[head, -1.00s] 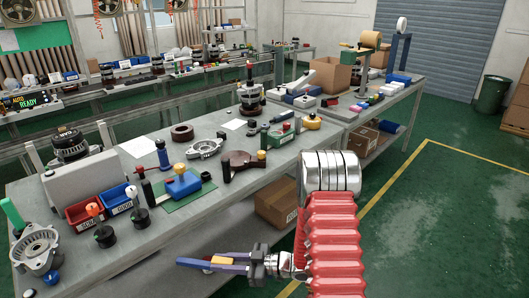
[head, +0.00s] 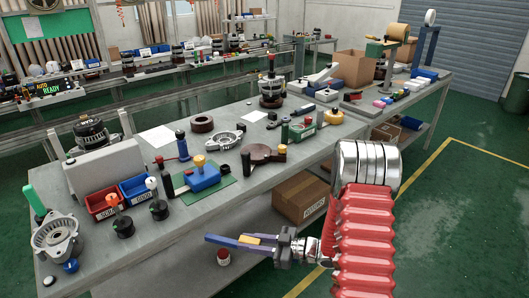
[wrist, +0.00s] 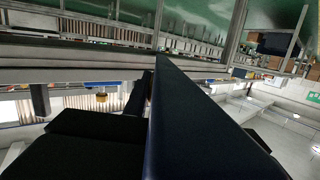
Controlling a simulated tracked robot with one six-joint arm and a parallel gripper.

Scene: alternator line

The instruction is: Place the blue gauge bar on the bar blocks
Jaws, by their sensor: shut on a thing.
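My gripper (head: 250,243) is at the lower middle of the head view, in front of the bench's front edge. It is shut on a long dark blue bar, which I take as the blue gauge bar (head: 228,242); it points left. A small orange-yellow part shows beside the bar near the fingers. In the wrist view the dark bar (wrist: 190,105) runs up the middle between black finger parts. I cannot tell which things on the bench are the bar blocks.
The grey bench (head: 215,215) holds red and blue bins (head: 135,190), a blue fixture (head: 202,178) on a green mat, a ring-shaped housing (head: 227,137) and a motor. A cardboard box (head: 300,198) is under the bench. Green floor lies clear at right.

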